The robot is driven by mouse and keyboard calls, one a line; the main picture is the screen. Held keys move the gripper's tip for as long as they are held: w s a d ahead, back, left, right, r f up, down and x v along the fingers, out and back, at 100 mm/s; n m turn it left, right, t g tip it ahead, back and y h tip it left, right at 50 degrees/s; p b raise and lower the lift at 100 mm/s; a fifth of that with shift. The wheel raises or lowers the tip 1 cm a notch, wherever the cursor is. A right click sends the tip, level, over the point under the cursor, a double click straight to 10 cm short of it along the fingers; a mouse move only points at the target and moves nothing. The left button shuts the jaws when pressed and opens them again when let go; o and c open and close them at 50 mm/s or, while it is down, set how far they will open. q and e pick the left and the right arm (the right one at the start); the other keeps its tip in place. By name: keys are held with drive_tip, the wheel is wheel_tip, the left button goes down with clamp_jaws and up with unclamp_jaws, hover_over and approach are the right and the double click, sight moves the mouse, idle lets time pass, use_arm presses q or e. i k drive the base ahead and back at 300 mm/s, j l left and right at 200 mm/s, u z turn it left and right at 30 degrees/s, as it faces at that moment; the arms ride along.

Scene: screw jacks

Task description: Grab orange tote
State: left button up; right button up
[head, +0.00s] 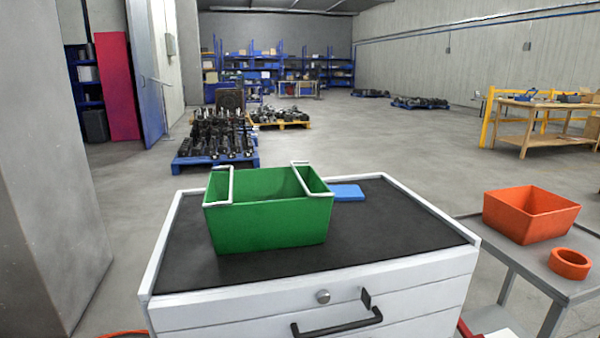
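An orange tote (527,224) stands upright on a grey side cart at the right of the head view. It is an open-topped bin, and its visible inside looks empty. An orange ring, like a roll of tape, lies on the cart in front of it, a little apart. Neither of my grippers shows in the head view.
A green tote (268,225) with white wire handles stands on the black-topped white drawer cabinet (400,262), with a blue object (347,192) behind it. The orange ring (569,264) sits near the grey cart's (487,237) front. Pallets and a wooden workbench (550,114) stand farther back. Open floor lies between.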

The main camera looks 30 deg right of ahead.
sight(528, 214)
drive_tip(key=z, duration=2.15)
drive_tip(key=i+l+u, duration=0.1)
drive_tip(key=u, duration=0.35)
drive_tip(key=i+l+u, duration=0.1)
drive_tip(key=u, duration=0.35)
drive_tip(key=l+u, duration=0.25)
drive_tip(key=u, duration=0.2)
